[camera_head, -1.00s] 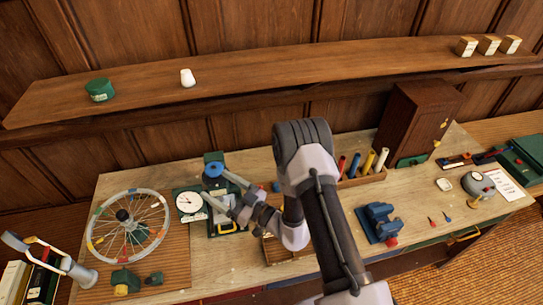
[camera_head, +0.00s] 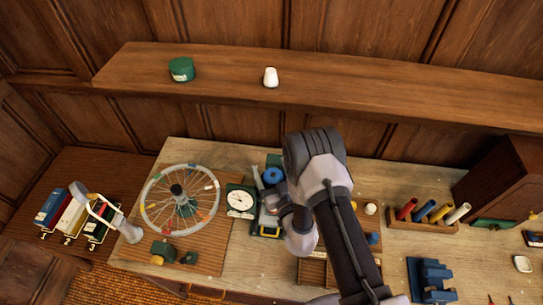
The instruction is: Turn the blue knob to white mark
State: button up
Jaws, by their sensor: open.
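The blue knob (camera_head: 272,174) sits on a dark green device near the back of the bench, right of a white-faced dial (camera_head: 240,200). My gripper (camera_head: 266,182) is open. It comes in from the lower right and reaches the knob's near side in the picture. One grey finger shows just left of the knob; the other is hard to make out against my wrist. I cannot tell whether the fingers touch the knob. I cannot make out the white mark; my gripper and wrist cover part of the device.
A spoked wheel (camera_head: 180,204) stands left of the dial. A rack with coloured tubes (camera_head: 424,226) and a blue vise (camera_head: 430,280) are to the right. A shelf (camera_head: 340,92) runs above the bench, bearing a green tin (camera_head: 181,70) and a white shaker (camera_head: 271,77).

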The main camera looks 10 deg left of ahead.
jog(key=shift+w+a, duration=0.1)
jog(key=shift+w, duration=0.1)
jog(key=shift+s+r, duration=0.1)
jog(key=shift+s, duration=0.2)
jog(key=shift+c, duration=0.2)
jog(key=c, duration=1.3)
jog(key=shift+w, duration=0.1)
